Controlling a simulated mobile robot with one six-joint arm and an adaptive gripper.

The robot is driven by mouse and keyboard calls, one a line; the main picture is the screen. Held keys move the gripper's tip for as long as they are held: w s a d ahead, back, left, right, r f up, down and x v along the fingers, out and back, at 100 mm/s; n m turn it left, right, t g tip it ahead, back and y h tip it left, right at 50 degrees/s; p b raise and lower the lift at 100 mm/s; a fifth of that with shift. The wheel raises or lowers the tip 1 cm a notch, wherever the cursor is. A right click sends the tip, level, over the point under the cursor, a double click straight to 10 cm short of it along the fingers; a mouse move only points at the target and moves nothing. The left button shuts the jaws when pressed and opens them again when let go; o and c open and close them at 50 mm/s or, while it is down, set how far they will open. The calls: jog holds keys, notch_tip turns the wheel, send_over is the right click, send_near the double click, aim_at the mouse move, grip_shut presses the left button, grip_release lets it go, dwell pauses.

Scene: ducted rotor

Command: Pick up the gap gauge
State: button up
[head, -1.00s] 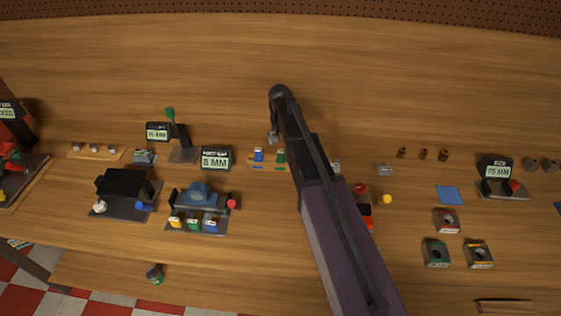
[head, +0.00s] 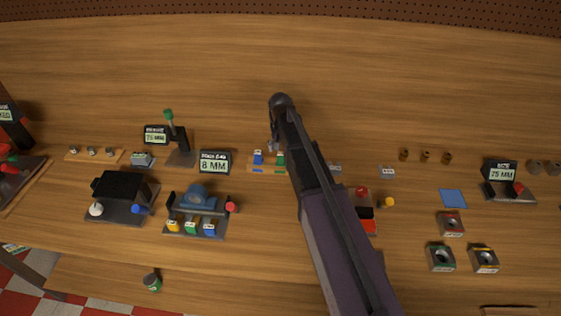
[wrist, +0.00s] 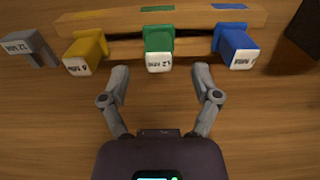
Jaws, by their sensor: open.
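A light wooden rack (wrist: 130,22) holds three coloured gauges in the wrist view: a yellow one (wrist: 86,48) marked 6 MM, a green one (wrist: 158,40) that seems to read 12 MM, and a blue one (wrist: 236,44) with an unclear label. I cannot tell which is named as the gap gauge. In the head view the blue (head: 258,157) and green (head: 280,158) gauges show; my arm hides the yellow one. My gripper (wrist: 162,72) is open and empty, its fingertips just short of the green gauge, either side of it in the picture. It also shows in the head view (head: 272,146).
A grey block (wrist: 36,48) marked 12 MM lies beside the rack. A dark block (wrist: 304,35) stands at the wrist view's right edge. An 8 MM display (head: 214,162) and a blue fixture with coloured knobs (head: 197,200) stand nearby. The bench behind the rack is clear.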

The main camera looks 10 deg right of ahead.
aim_at(281, 153)
jog(key=shift+w+f+b, duration=0.1)
jog(key=shift+f+b, duration=1.95)
jog(key=shift+f, duration=0.25)
grip_shut()
